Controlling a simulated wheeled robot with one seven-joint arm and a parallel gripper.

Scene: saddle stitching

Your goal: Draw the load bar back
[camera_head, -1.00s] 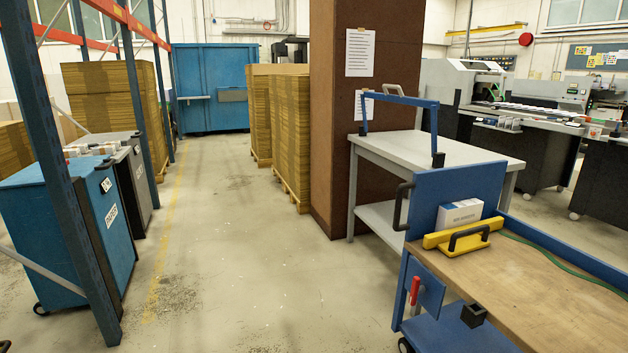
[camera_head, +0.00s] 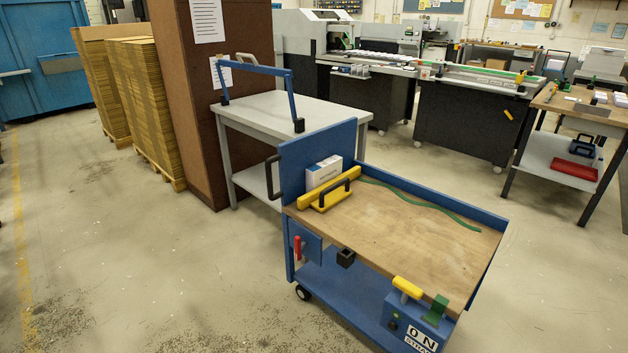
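No part is labelled as the load bar, and I cannot tell for certain which one it is. A yellow bar (camera_head: 329,189) with a black handle lies across the left end of the wooden top of the blue cart (camera_head: 292,258), close to the cart's upright blue panel (camera_head: 330,148). A blue bar frame (camera_head: 254,67) with a grey handle stands over the grey table (camera_head: 325,111) behind the cart. My gripper is not in view.
A white box (camera_head: 323,172) stands by the yellow bar, and a green strap (camera_head: 425,205) lies on the cart top. A brown pillar (camera_head: 222,110) and cardboard stacks (camera_head: 150,105) stand left. Machines (camera_head: 470,118) stand behind. The floor (camera_head: 140,260) at front left is clear.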

